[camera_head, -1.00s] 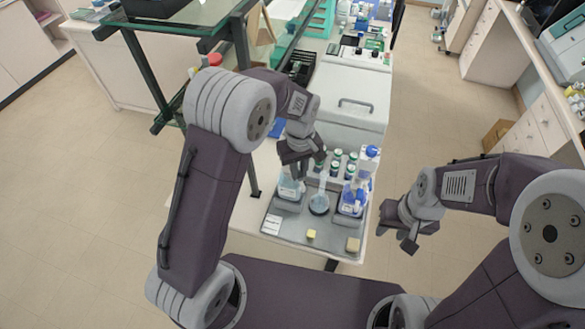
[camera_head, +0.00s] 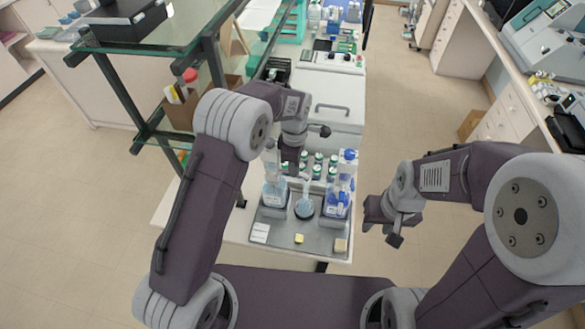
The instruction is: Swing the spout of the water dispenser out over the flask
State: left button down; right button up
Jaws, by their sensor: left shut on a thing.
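The water dispenser (camera_head: 273,193), a clear bottle with pale blue liquid, stands upright at the left of the grey tray (camera_head: 272,232). My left gripper (camera_head: 291,166) points down between the dispenser's top and the flask's neck. It is shut on what seems to be the dispenser's spout, which the fingers mostly hide. I cannot tell whether the spout's tip is over the flask. My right gripper (camera_head: 381,224) is open and empty, right of the table.
A blue-labelled bottle with a blue cap (camera_head: 340,188) stands close right of the flask. Several green-capped vials (camera_head: 318,168) stand behind. Two small yellowish blocks (camera_head: 299,239) lie at the tray's front. A glass shelf (camera_head: 165,32) rises at the left; a white machine (camera_head: 333,102) stands behind.

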pick_arm(q)
jog(key=shift+w+n, duration=0.4)
jog(key=shift+n, duration=0.2)
jog(key=c, duration=1.4)
grip_release()
jog(key=shift+o, duration=0.2)
notch_tip(320, 180, up, 9)
jog(key=b, duration=0.2)
jog(key=shift+b, duration=0.4)
jog(key=shift+s, duration=0.1)
